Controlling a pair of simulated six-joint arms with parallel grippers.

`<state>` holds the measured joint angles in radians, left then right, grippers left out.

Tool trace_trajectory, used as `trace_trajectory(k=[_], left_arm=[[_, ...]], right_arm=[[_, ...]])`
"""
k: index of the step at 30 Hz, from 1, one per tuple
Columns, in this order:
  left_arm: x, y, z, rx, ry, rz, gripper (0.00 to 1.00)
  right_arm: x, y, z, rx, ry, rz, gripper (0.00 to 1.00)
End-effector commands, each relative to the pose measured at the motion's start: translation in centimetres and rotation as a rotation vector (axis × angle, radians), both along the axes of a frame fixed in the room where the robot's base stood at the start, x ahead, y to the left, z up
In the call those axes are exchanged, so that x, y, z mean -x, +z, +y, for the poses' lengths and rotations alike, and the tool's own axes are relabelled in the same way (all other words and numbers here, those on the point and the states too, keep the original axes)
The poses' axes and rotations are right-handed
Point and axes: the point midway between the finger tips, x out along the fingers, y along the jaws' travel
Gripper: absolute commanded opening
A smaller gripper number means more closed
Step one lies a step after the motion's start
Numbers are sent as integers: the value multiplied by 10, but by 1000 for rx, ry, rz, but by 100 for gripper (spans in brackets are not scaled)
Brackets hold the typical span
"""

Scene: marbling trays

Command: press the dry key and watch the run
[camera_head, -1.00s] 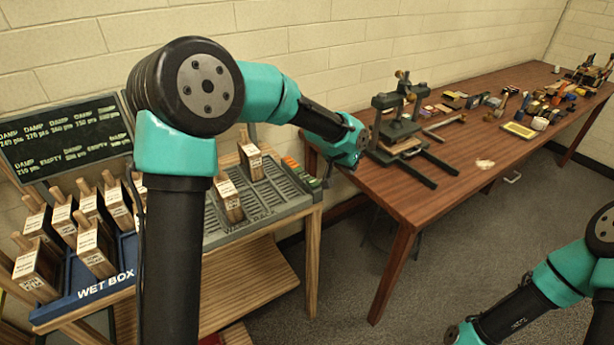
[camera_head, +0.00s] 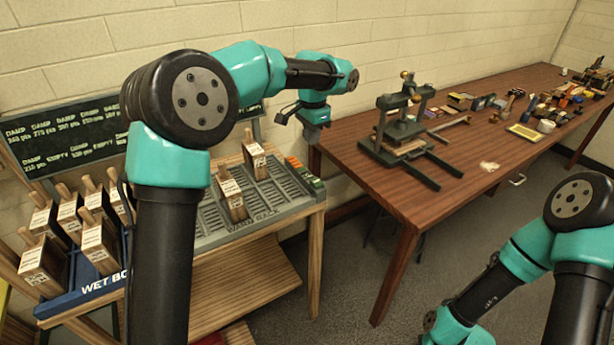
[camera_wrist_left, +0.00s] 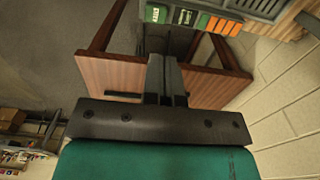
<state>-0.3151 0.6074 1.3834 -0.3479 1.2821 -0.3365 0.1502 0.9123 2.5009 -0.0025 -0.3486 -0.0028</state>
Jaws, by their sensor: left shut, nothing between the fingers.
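A row of small orange and green keys (camera_head: 304,172) sits at the right end of the grey slotted rack (camera_head: 262,222). The keys also show at the top of the left wrist view (camera_wrist_left: 192,19); their lettering is too small to read, so I cannot tell which is the dry key. My left gripper (camera_head: 313,136) hangs above and just right of the keys, pointing down, apart from them. In the left wrist view its fingers (camera_wrist_left: 164,62) are together and empty. Of my right arm only links show at lower right; its gripper is out of view.
Two handled blocks (camera_head: 231,195) stand in the rack. The blue wet box (camera_head: 90,289) holds several more. A dark board (camera_head: 65,148) behind lists "DAMP" and "EMPTY" entries. A press (camera_head: 404,128) and many small tools stand on the brown table (camera_head: 385,192) to the right.

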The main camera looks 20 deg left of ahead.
Motion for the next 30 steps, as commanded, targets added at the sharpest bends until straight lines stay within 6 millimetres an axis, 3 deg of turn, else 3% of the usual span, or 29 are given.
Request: trace_trajectory(k=[14,30], left_arm=[[0,-12,0,0,1,1,0],[1,-98,0,0,1,3,0]], right_arm=[[0,0,0,0,0,0,43],[0,0,0,0,0,0,43]])
